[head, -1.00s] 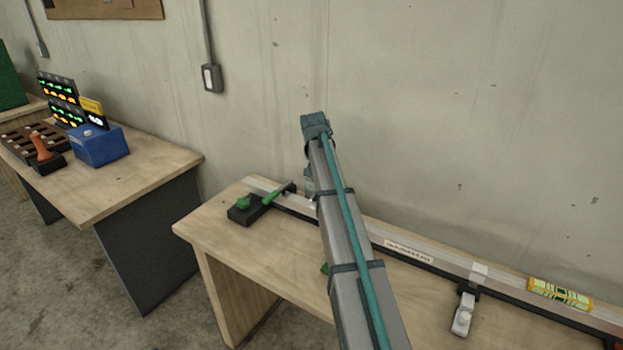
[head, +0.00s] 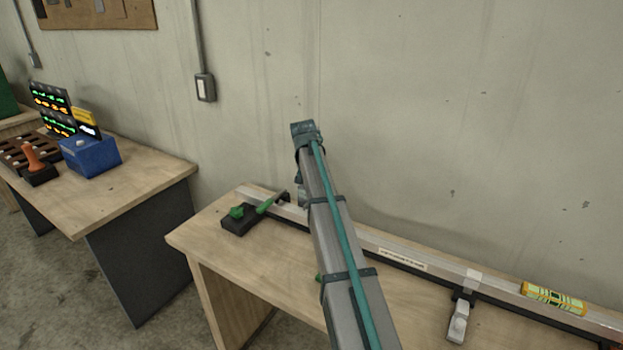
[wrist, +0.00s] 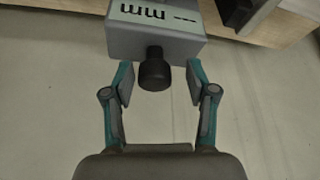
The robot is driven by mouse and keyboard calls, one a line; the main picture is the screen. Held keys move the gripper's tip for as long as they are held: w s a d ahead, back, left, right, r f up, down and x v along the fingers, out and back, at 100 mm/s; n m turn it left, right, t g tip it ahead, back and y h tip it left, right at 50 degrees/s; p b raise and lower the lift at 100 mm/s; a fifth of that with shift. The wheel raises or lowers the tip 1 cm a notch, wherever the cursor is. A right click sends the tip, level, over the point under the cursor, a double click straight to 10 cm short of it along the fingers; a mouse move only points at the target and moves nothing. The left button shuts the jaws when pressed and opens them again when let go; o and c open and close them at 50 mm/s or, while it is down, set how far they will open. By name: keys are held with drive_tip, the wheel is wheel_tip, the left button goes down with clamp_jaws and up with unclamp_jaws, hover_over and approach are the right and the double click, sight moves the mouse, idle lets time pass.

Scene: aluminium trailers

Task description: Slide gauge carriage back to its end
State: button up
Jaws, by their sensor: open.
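In the wrist view a grey box with an "mm" label (wrist: 157,16), which looks like the gauge carriage, is at the top. A black knob (wrist: 153,70) sticks out of it. My gripper (wrist: 159,80) is open, with one finger on each side of the knob and a visible gap on both sides. In the head view the long pale rail (head: 390,250) lies along the back of the bench. My arm covers part of the rail there, and I cannot make out the carriage or my fingers.
A black clamp with a green handle (head: 238,218) is at the rail's left end. A light grey stop-like block (head: 459,322) sits at the rail on the right, near a yellow level (head: 553,299). The left bench (head: 125,195) carries a blue box (head: 91,156).

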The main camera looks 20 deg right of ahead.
drive_tip(key=v, duration=1.2)
